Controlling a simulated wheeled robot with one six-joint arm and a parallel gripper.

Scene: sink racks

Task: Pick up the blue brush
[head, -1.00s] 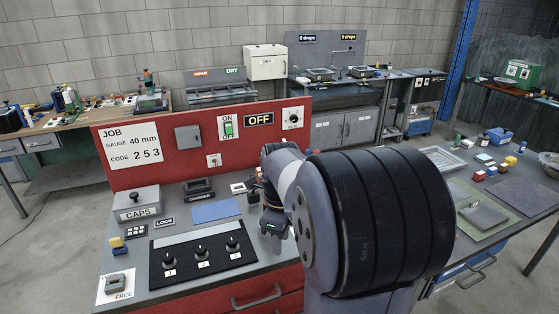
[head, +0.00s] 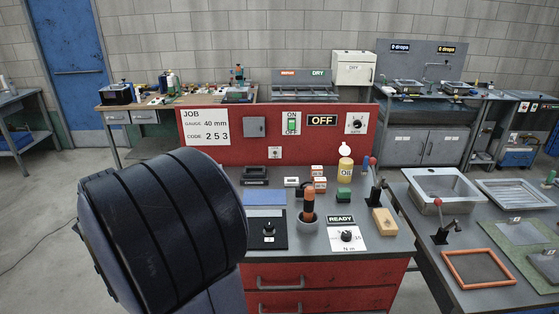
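I cannot make out a blue brush in the head view. The far sink station (head: 424,112) stands at the back right, with two small sinks and a tap on top and a grey back panel with two "0 drops" labels. Objects there are too small to tell apart. My gripper is not in view; only a thick dark part of my arm fills the lower left and hides part of the bench behind it.
A red-fronted bench (head: 325,272) with a red upright panel (head: 225,162) stands close ahead. A side bench at right holds a metal sink (head: 440,186) and an orange-framed tray (head: 480,251). Open floor shows at left.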

